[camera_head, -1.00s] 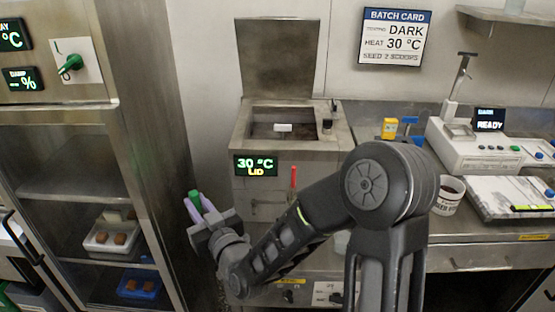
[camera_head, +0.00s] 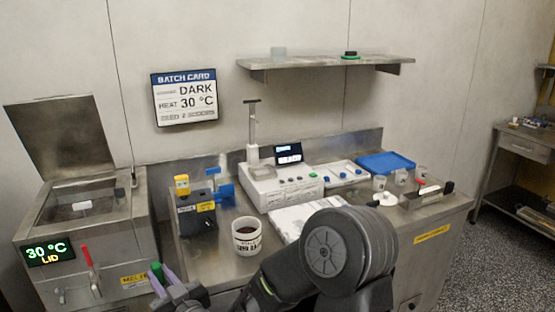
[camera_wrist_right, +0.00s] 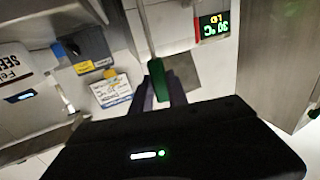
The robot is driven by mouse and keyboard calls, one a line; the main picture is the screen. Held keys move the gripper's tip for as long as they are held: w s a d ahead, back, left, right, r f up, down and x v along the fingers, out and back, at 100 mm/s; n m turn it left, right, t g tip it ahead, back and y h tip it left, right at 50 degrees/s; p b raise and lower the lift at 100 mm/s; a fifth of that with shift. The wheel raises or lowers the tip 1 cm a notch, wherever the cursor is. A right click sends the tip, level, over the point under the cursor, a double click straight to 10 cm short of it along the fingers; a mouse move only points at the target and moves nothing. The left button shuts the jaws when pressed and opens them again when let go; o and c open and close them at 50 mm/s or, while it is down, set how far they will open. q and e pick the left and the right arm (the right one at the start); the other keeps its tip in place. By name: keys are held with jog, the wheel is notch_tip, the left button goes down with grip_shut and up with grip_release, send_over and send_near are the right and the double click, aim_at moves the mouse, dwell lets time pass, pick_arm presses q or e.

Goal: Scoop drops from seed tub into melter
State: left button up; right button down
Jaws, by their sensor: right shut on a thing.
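The melter (camera_head: 130,232) stands at the left of the head view with its lid (camera_head: 62,138) raised. Its display (camera_head: 48,250) reads 30 °C and LID. The seed tub (camera_head: 247,247), a white lettered tub with dark contents, stands on the bench right of the melter; part of it shows in the right wrist view (camera_wrist_right: 22,88). My right gripper (camera_head: 163,278) is low in front of the melter, apart from the tub. It is shut on a green handle (camera_wrist_right: 158,82), seemingly the scoop's, with a pale shaft running away from it. The scoop's bowl is not visible. My left gripper is out of view.
A dark block with yellow and blue items (camera_head: 197,222) stands between melter and tub. A white machine (camera_head: 285,187) and blue tray (camera_head: 386,163) are further right. A shelf (camera_head: 325,63) hangs above. The batch card (camera_head: 185,98) reads DARK, 30 °C.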

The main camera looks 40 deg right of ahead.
jog(key=shift+a, duration=0.1)
jog(key=w+d+r+m+g+h+p, duration=0.2)
jog(key=d+r, duration=0.4)
jog(key=d, duration=0.4)
jog(key=w+d+r+m+g+h+p, duration=0.2)
jog(key=d+r+m+h, duration=0.2)
jog(key=d, duration=0.6)
jog(key=w+d+r+m+g+h+p, duration=0.2)
jog(key=w+d+r+m+h+p, duration=0.1)
jog(key=d+r+h, duration=0.4)
jog(key=d, duration=0.3)
jog(key=shift+r+m+h, duration=0.3)
jog(key=shift+r+m, duration=0.1)
jog(key=shift+f, duration=0.15)
notch_tip(320, 180, down, 13)
jog(key=b, duration=1)
jog(key=shift+r, duration=0.2)
